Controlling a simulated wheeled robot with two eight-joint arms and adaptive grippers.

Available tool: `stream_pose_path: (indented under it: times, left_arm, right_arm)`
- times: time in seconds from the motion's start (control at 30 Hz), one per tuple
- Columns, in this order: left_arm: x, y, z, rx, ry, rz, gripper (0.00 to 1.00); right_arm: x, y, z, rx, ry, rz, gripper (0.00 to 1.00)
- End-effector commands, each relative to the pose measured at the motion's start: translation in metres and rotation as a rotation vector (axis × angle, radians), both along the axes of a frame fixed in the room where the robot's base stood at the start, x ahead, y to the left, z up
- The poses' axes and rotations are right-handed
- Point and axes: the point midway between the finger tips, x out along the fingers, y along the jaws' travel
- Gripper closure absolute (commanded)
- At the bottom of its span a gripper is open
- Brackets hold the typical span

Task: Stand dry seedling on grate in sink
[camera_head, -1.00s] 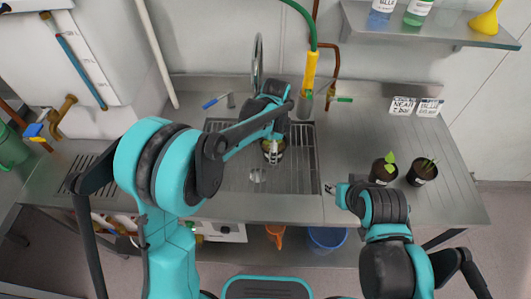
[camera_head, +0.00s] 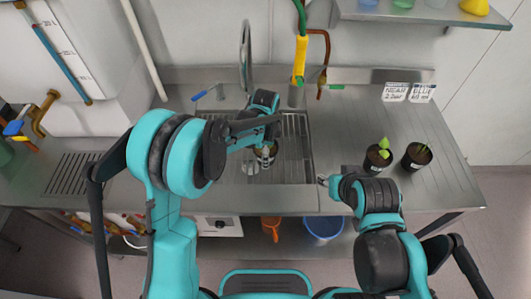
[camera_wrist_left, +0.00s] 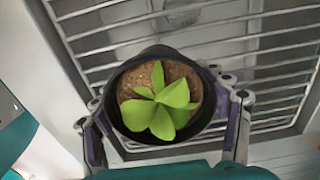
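A potted seedling (camera_wrist_left: 168,95) with bright green leaves, brown soil and a dark pot sits between the two fingers of my left gripper (camera_wrist_left: 165,130), which are closed around its sides. In the head view the pot (camera_head: 265,155) is upright inside the sink area, partly covered by my left gripper (camera_head: 265,140). The metal grate (camera_head: 298,150) lies beneath it; its bars (camera_wrist_left: 85,35) also show in the left wrist view. I cannot tell whether the pot's base touches the grate. My right gripper (camera_head: 324,180) is by the sink's front right corner, apart from everything; its finger opening is unclear.
Two potted seedlings stand on the right counter: one pot (camera_head: 377,158) and another (camera_head: 416,157). A tap (camera_head: 245,60) and a yellow-handled hose (camera_head: 300,60) are behind the sink. Counter between sink and pots is mostly clear.

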Motion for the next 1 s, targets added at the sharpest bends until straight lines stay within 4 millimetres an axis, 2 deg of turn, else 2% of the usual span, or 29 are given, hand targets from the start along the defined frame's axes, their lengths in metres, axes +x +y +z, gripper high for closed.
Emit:
stream_pose_path:
  times: [0.33,0.47,0.57,0.8,1.0]
  left_arm:
    - [0.0,0.0,0.001,0.0,0.0,0.0,0.09]
    - [0.0,0.0,0.008,0.0,0.0,0.0,0.09]
    - [0.0,0.0,0.024,0.0,0.0,0.0,0.09]
    - [0.0,0.0,0.079,0.0,0.0,0.0,0.09]
    - [0.0,0.0,0.112,0.0,0.0,0.0,0.09]
  right_arm:
    - [0.0,0.0,0.001,0.0,0.0,0.0,0.6]
    - [0.0,0.0,0.006,0.0,0.0,0.0,0.6]
    - [0.0,0.0,0.01,0.0,0.0,0.0,0.6]
    - [0.0,0.0,0.025,0.0,0.0,0.0,0.6]
    - [0.0,0.0,0.033,0.0,0.0,0.0,0.6]
